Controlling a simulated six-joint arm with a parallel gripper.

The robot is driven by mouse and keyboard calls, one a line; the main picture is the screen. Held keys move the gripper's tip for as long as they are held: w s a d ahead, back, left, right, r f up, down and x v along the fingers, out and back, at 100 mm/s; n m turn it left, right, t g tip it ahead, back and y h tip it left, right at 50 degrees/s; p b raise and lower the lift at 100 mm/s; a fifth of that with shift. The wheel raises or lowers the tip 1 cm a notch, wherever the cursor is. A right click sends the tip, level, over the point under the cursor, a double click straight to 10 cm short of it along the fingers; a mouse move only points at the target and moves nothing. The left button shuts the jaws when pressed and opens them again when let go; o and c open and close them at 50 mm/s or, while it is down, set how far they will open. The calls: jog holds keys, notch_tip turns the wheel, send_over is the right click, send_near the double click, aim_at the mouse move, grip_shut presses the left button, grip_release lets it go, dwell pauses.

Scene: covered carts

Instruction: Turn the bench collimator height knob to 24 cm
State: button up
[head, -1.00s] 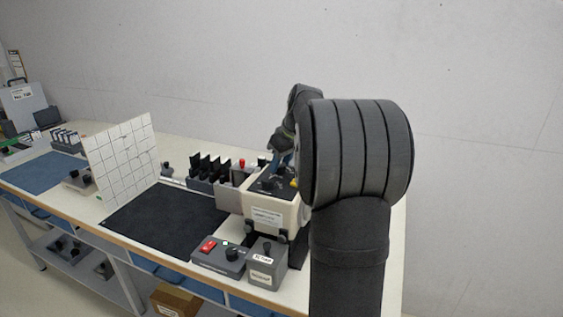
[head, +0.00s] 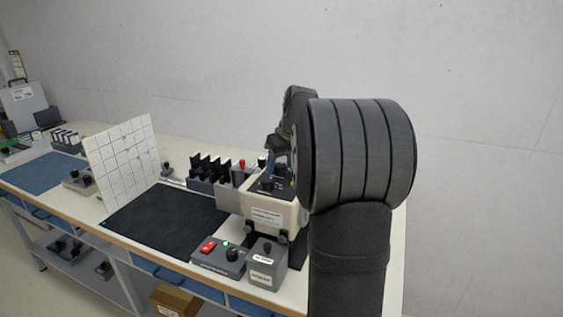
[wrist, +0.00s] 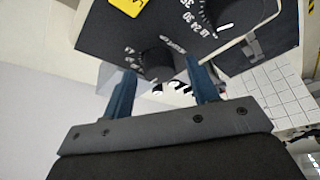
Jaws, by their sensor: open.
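The bench collimator (head: 268,210) is a cream box with a dark control face at the right of the bench. In the wrist view its face (wrist: 115,35) shows a large black knob (wrist: 220,12) with a scale including 18, 24, 30 and 36. Its white pointer lies beyond the 18, away from 24. A second, smaller black knob (wrist: 156,65) appears between the blue fingers in the picture; contact cannot be seen, and its markings are too small to read. My gripper (wrist: 163,85) is open. In the head view my gripper is mostly behind my arm.
A grey box with a red switch (head: 207,247) and a small grey box (head: 267,265) stand in front of the collimator. A holder of black plates (head: 207,172) is to its left. A white grid panel (head: 122,160) stands beside the clear black mat (head: 165,220).

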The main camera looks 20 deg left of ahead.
jog(key=shift+r, duration=0.1)
jog(key=v, duration=1.7)
jog(key=shift+d, duration=0.2)
jog(key=shift+s, duration=0.1)
jog(key=x, duration=1.7)
jog(key=shift+a, duration=0.2)
